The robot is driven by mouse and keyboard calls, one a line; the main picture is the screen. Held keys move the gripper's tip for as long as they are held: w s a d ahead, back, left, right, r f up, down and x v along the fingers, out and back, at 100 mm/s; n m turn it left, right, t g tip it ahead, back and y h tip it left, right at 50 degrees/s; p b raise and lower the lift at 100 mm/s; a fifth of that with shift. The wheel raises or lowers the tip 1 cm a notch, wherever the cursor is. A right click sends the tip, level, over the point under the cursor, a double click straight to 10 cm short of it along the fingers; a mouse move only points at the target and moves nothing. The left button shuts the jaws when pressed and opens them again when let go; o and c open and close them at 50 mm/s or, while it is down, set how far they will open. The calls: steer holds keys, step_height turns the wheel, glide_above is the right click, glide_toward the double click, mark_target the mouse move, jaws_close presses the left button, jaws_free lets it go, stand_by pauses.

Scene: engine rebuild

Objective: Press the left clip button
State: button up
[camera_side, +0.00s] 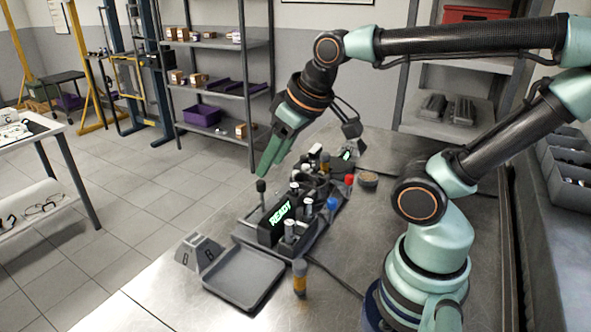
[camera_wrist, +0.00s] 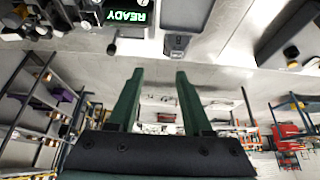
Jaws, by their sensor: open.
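A dark fixture (camera_side: 238,236) with a lit green READY display (camera_side: 282,214) stands on the metal bench. The display also shows upside down in the wrist view (camera_wrist: 126,14). A grey sloped block (camera_side: 198,252) with two dark marks sits at the fixture's left end; it also shows in the wrist view (camera_wrist: 177,42). I cannot tell which part is the left clip button. My gripper (camera_side: 268,170) has green fingers pointing down, above the fixture's far-left side and apart from it. In the wrist view my gripper (camera_wrist: 159,72) is open, with nothing between the fingers.
A black-knobbed post (camera_side: 261,186) stands beside the display, close below my fingertips. An empty grey tray (camera_side: 243,277) lies in front. An orange-banded cylinder (camera_side: 300,277) stands right of it. A blue-topped part (camera_side: 332,204) and a red-topped part (camera_side: 349,181) stand along the fixture.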

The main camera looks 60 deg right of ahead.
jaws_close()
stand_by(1.6)
